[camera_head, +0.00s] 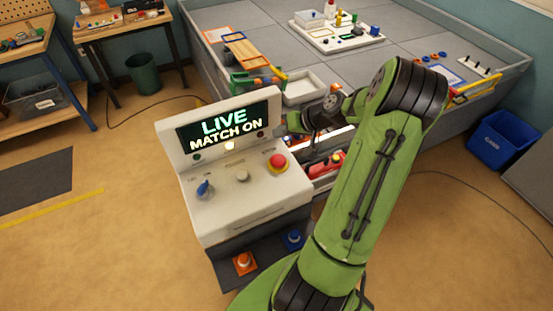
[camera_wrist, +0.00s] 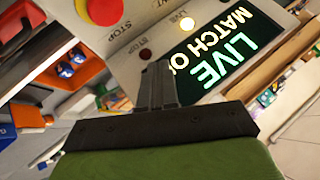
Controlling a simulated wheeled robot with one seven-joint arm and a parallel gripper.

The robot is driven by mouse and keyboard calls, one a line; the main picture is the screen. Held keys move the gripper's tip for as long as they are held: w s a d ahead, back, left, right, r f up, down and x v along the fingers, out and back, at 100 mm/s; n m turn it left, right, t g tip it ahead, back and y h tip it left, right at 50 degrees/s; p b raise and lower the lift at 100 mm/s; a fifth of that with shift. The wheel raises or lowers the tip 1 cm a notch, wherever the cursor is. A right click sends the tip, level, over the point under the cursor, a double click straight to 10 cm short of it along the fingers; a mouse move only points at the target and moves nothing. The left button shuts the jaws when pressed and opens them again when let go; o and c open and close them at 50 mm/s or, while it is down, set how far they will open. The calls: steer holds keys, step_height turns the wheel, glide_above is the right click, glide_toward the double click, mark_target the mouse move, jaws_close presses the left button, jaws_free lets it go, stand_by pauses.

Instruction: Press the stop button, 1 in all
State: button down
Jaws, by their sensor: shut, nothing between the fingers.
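The stop button (camera_head: 278,162) is a red mushroom cap on a yellow collar, on the right of a pale console's (camera_head: 215,218) sloped panel. It also shows in the wrist view (camera_wrist: 104,10), at the top edge and partly cut off, beside the word STOP. The console screen (camera_head: 228,127) reads LIVE MATCH ON, and a lamp (camera_head: 230,146) below it is lit. My gripper (camera_wrist: 158,68) is shut and empty. In the wrist view its fingertips are near a dark red lamp (camera_wrist: 145,53) and the screen, apart from the button.
A walled grey arena (camera_head: 420,60) with trays stands behind. Floor to the left is mostly clear.

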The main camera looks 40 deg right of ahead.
mark_target(281, 160)
step_height(281, 160, down, 9)
steer(key=b, duration=0.6)
steer(key=shift+r, duration=0.15)
stand_by(1.5)
steer(key=shift+f+b, duration=0.4)
steer(key=shift+b, duration=0.15)
steer(key=shift+f+b, duration=0.55)
steer(key=shift+f, duration=0.05)
stand_by(0.4)
steer(key=shift+r+p, duration=0.7)
steer(key=shift+r, duration=0.35)
step_height(281, 160, up, 5)
steer(key=p, duration=0.4)
steer(key=shift+r, duration=0.1)
